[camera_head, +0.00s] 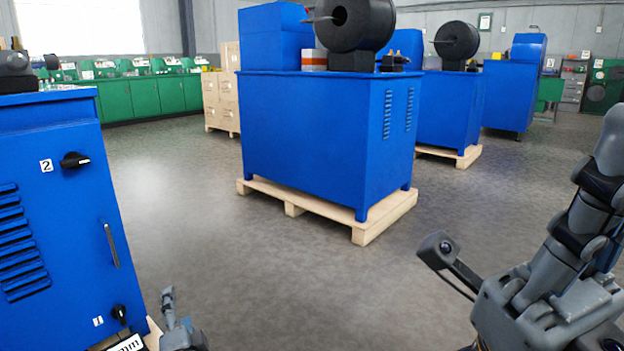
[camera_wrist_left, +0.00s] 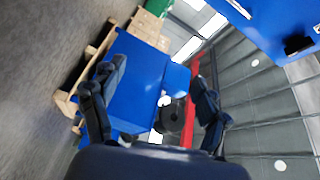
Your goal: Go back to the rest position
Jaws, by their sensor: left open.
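My left gripper (camera_head: 174,318) shows at the bottom left of the head view, beside the lower front of the blue cabinet marked 2 (camera_head: 70,215). Only its tip end shows there; the rest is cut off by the frame. In the left wrist view its two dark fingers (camera_wrist_left: 160,105) stand wide apart with nothing between them, so it is open and empty. My right arm (camera_head: 560,270) comes in at the right of the head view, over open floor. Its gripper is not visible.
A large blue machine (camera_head: 310,140) on a wooden pallet (camera_head: 365,233) stands ahead. The cabinet's black knob (camera_head: 75,160) and lower switch (camera_head: 119,314) face the aisle. More blue machines and green workbenches (camera_head: 145,97) stand behind. The grey floor (camera_head: 260,280) between is clear.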

